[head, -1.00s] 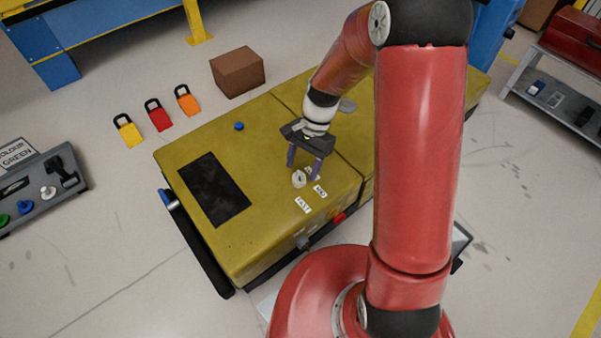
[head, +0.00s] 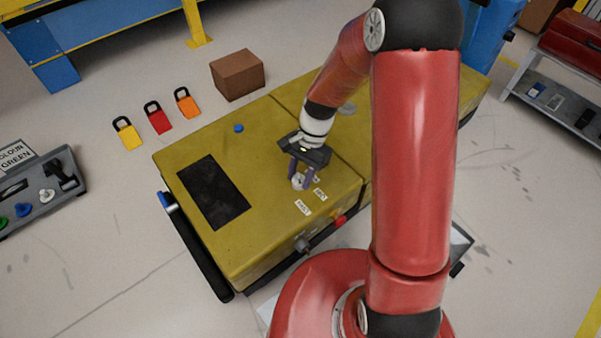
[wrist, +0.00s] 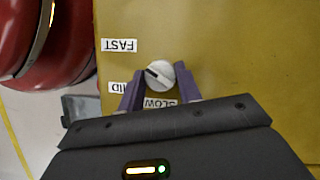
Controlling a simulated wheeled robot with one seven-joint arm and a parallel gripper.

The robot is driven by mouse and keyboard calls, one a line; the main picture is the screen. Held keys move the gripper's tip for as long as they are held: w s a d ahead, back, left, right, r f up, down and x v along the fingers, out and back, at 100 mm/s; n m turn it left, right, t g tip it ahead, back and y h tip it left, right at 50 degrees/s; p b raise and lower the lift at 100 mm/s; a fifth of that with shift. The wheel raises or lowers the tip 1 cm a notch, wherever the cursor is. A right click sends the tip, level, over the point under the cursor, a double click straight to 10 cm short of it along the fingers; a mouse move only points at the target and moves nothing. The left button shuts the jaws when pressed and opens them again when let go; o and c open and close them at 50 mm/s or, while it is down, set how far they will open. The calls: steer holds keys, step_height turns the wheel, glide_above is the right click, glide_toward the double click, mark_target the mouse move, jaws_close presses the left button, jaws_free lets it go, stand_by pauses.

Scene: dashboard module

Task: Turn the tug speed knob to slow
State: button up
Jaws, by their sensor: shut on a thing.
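The tug speed knob (head: 298,183) is a small round pale knob on the yellow tug's top panel. In the wrist view the knob (wrist: 161,75) has a dark pointer line directed left and slightly up, roughly between the FAST label (wrist: 118,45) and the MID label (wrist: 118,88). The SLOW label (wrist: 159,102) lies below the knob, partly framed by the fingers. My gripper (wrist: 160,77) has its purple fingers on both sides of the knob, shut on it. In the head view my gripper (head: 299,179) reaches down over the knob from behind.
A dark panel (head: 214,190) and a blue button (head: 239,128) are on the tug top. A red button (head: 340,221) and grey knob (head: 302,244) are on its near side. A brown box (head: 238,75) and padlock-shaped tags (head: 158,118) lie on the floor behind.

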steer(key=n+h+p, duration=0.1)
steer(key=n, duration=0.1)
steer(key=n+g+p, duration=0.1)
steer(key=n+p, duration=0.1)
steer(key=n, duration=0.1)
steer(key=shift+a+r+n+h, duration=0.1)
steer(key=shift+n+h, duration=0.2)
steer(key=shift+h, duration=0.1)
steer(key=n+h+p, duration=0.1)
steer(key=n, duration=0.2)
steer(key=n+h, duration=0.1)
steer(key=n, duration=0.2)
steer(key=shift+a+p, duration=0.15)
steer(key=shift+p, duration=0.25)
steer(key=n+h, duration=0.1)
steer(key=n, duration=0.2)
steer(key=n+t+h, duration=0.1)
steer(key=n, duration=0.2)
steer(key=shift+s+a+n+h+p, duration=0.1)
steer(key=shift+a+n+h+p, duration=0.05)
steer(key=shift+n+h+p, duration=0.2)
steer(key=n+t, duration=0.1)
steer(key=n, duration=0.1)
steer(key=n+t, duration=0.1)
steer(key=n, duration=0.2)
steer(key=shift+s+n+h, duration=0.15)
steer(key=shift+n+h, duration=0.1)
steer(key=shift+h, duration=0.1)
steer(key=shift+t, duration=0.3)
steer(key=shift+a, duration=0.1)
